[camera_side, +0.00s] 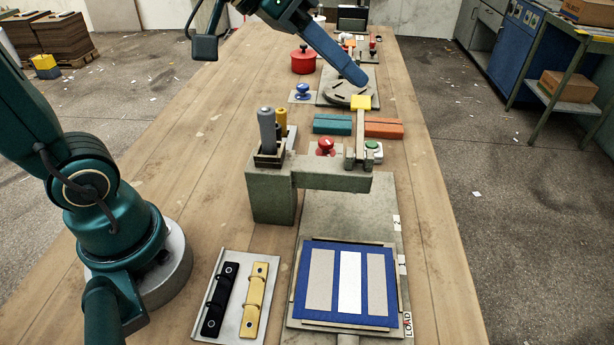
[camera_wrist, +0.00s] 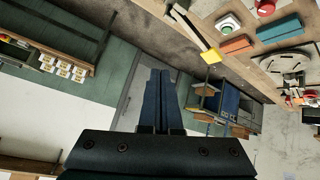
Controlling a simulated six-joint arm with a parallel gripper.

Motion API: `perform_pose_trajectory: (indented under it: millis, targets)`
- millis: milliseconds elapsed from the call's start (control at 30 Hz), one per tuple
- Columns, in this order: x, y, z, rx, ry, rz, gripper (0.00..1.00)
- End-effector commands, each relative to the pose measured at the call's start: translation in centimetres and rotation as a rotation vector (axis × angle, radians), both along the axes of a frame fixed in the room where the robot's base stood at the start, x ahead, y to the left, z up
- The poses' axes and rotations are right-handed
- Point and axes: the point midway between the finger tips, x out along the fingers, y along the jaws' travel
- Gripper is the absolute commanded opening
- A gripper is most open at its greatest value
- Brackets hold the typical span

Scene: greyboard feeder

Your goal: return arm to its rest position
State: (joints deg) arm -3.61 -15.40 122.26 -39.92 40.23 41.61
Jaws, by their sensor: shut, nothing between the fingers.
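My gripper (camera_side: 357,76) hangs in the air at the top of the side view, its long blue fingers slanting down to the right. In that picture its tips overlap the grey round slotted fixture (camera_side: 340,94); I cannot tell the height between them. In the wrist view my gripper (camera_wrist: 160,73) shows its two blue fingers side by side, shut, with nothing between them. They point out toward the room, with the bench at the upper right of that view. No marker for a rest position shows.
On the bench (camera_side: 170,130) stand a grey press-like frame (camera_side: 272,195), a yellow-tipped lever (camera_side: 361,103), a red pot (camera_side: 303,62), and teal (camera_side: 332,124) and orange (camera_side: 384,128) blocks. A blue board (camera_side: 347,255) with pale strips lies at the front, beside a tray (camera_side: 262,262) of black and yellow handles.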

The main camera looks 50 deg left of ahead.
Motion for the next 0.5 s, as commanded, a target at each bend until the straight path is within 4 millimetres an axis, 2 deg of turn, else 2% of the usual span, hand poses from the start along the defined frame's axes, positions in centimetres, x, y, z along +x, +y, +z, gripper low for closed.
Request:
perform_pose_trajectory:
  millis: [33, 200, 400, 500]
  targets:
    - [-2.1, -0.1, -0.1, 0.033, 0.001, -0.004, 0.00]
    - [-7.8, 1.3, -2.7, 0.146, 0.055, 0.043, 0.00]
    - [-12.4, 4.6, -6.9, 0.258, 0.160, 0.181, 0.00]
    - [-13.5, 5.8, -8.4, 0.283, 0.226, 0.248, 0.00]
